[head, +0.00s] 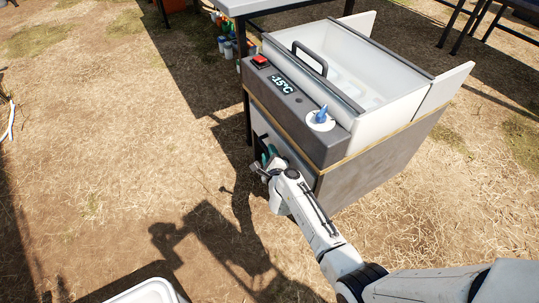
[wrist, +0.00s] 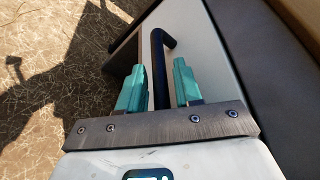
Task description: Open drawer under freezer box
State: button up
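The pale drawer front (head: 302,172) is below the display panel, partly hidden by my arm. It also shows in the wrist view (wrist: 205,60). I cannot tell whether the drawer is fully shut. My gripper (head: 266,160) is at the drawer front. In the wrist view, its teal fingers (wrist: 158,82) are apart, with the black drawer handle (wrist: 158,62) between them. The handle is nearer the left finger; contact is unclear.
A blue knob (head: 321,115) and a red switch (head: 260,61) sit on the box's top panel. A table (head: 262,5) with bottles (head: 227,48) beneath stands behind. A white container (head: 147,292) is at the bottom left.

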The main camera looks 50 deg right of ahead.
grip_shut()
jog(key=shift+a, duration=0.1)
dwell(0.3)
